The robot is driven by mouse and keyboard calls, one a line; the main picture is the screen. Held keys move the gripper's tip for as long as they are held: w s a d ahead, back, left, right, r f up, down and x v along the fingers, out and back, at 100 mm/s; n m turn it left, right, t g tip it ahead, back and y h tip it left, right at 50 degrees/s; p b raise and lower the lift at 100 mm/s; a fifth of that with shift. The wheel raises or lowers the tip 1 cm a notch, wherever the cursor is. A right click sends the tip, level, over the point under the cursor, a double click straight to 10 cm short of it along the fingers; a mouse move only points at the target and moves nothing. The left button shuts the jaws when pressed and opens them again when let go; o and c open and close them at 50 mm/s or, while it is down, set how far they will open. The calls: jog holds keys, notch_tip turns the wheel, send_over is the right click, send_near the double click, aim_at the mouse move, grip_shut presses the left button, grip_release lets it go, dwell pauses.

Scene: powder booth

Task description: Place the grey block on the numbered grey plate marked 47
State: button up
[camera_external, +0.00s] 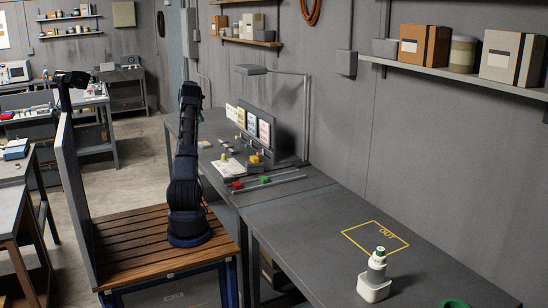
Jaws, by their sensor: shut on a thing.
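My arm rises from its round base on the slatted wooden stand. My gripper does not show; the upper arm hides the space behind it. I cannot make out the grey block in this view. Small pieces, including a yellow block (254,159), stand on the dark workbench (300,182) to the right of my arm. Pale cards (265,132) stand upright on a dark panel behind them. I cannot read any number, so I cannot tell which plate is marked 47.
A red block (237,185) and a green block (264,179) sit by a metal rail (273,184). A desk lamp (306,115) stands behind. A white bottle (376,265) is near the yellow OUT outline (345,233). The bench between rail and outline is clear.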

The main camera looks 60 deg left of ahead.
aim_at(202, 145)
notch_tip(202, 145, down, 16)
jog(key=shift+f, duration=0.1)
dwell(0.5)
jog(key=shift+f, duration=0.15)
jog(key=o, duration=1)
jog(key=shift+c, duration=0.2)
jog(key=v, duration=1.2)
jog(key=shift+s+d, duration=0.1)
